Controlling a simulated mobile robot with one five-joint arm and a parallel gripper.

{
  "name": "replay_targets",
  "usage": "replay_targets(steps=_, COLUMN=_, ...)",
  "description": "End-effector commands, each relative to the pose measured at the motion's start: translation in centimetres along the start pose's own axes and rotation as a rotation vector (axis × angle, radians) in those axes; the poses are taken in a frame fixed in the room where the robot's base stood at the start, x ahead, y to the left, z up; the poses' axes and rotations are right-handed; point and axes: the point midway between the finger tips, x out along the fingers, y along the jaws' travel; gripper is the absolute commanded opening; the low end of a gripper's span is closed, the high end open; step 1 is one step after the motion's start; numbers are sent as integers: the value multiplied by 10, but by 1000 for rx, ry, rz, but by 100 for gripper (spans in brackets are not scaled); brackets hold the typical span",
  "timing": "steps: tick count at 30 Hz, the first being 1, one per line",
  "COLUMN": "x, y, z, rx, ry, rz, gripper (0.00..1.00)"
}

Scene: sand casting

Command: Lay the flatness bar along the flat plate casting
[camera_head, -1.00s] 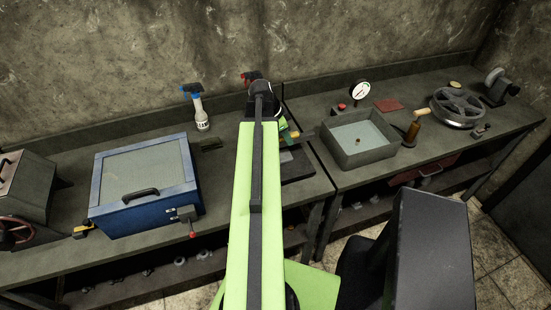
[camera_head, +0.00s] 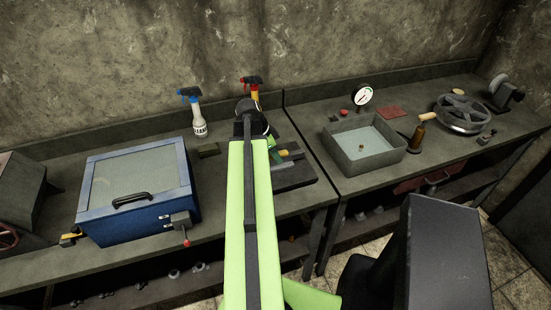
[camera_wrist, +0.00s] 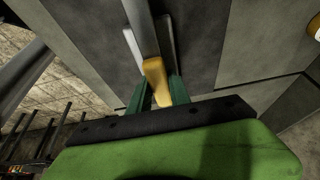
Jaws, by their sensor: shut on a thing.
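My gripper (camera_wrist: 158,92) is shut on the yellow grip (camera_wrist: 155,78) of a long grey bar (camera_wrist: 143,28), which I take for the flatness bar. The bar runs away from the fingers over a dark grey surface; contact with it cannot be told. In the head view, the green fingers and yellow grip (camera_head: 283,155) show just right of my arm, over a dark plate-like block (camera_head: 296,179) on the bench. A pale strip (camera_wrist: 131,44) and a darker strip lie beside the bar in the wrist view. I cannot tell whether these belong to the flat plate casting.
A blue cabinet with a window (camera_head: 135,225) stands left. A white spray bottle (camera_head: 198,118) and a red-topped bottle (camera_head: 252,84) stand behind. On the right bench are a water basin (camera_head: 385,160), a gauge (camera_head: 363,96) and a wheel (camera_head: 466,112).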

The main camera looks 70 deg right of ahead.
Motion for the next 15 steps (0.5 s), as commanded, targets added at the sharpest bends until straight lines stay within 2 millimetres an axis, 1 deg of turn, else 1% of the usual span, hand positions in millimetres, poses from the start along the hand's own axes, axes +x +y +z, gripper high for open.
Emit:
replay_targets(steps=2, x=4, y=0, z=1, rx=0, ry=1, rz=0, gripper=0)
replay_targets(steps=3, x=3, y=0, z=1, rx=0, ry=0, rz=0, gripper=27)
replay_targets(steps=7, x=2, y=0, z=1, rx=0, ry=0, rz=0, gripper=44)
replay_targets(steps=15, x=2, y=0, z=0, rx=1, ry=0, rz=0, gripper=45)
